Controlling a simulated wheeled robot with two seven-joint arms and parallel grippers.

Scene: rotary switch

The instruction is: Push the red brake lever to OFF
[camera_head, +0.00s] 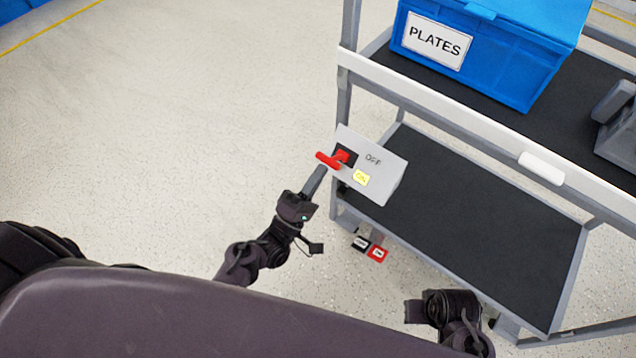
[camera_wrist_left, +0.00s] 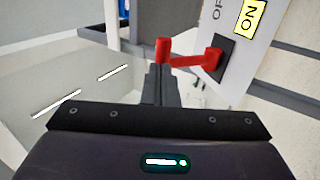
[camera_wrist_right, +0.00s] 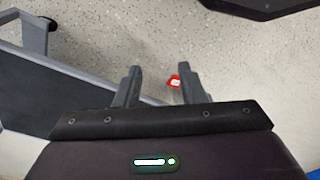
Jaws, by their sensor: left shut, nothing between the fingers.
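The red brake lever (camera_head: 329,160) sticks out from a black plate on a light grey switch box (camera_head: 385,160) at the cart's near left post. The box carries OFF in grey print and ON on a yellow label (camera_head: 361,179). In the left wrist view the lever (camera_wrist_left: 184,60) points left from its pivot to an upright red end. My left gripper (camera_head: 318,176) is shut and empty, its tips (camera_wrist_left: 161,70) right at the lever's free end; I cannot tell whether they touch. My right gripper (camera_wrist_right: 157,72) is open and empty, above the floor.
The grey cart has a black lower shelf (camera_head: 470,215) and a white-edged upper shelf. A blue PLATES crate (camera_head: 485,45) stands on the upper shelf. Small red and black tags (camera_head: 377,254) show below the lower shelf. The floor left of the cart is clear.

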